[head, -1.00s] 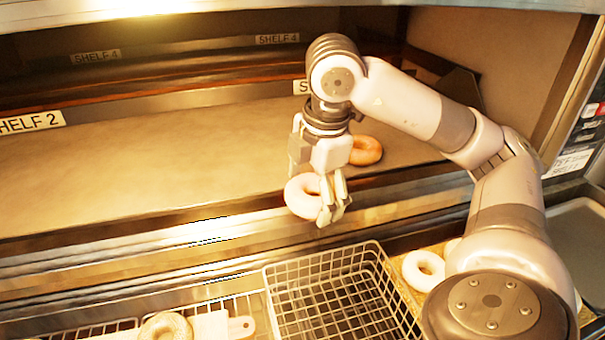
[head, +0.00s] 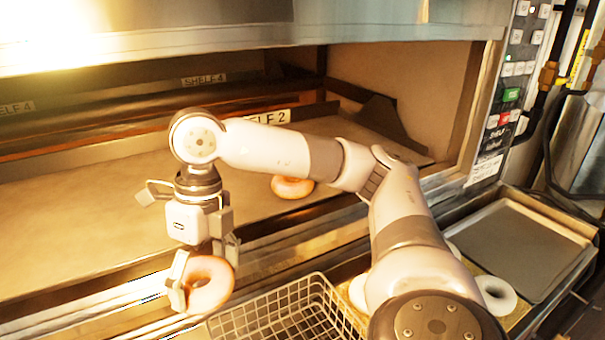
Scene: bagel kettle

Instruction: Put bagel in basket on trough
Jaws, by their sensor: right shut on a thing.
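Another browned bagel (head: 293,186) lies on the oven shelf behind my arm. The trough under the basket is mostly hidden. My left gripper does not show.
A white bagel (head: 495,294) lies on a board right of my arm, and another pale one is partly hidden behind the arm. An empty grey tray (head: 525,247) stands at the right. The oven wall and control panel (head: 510,90) bound the right side.

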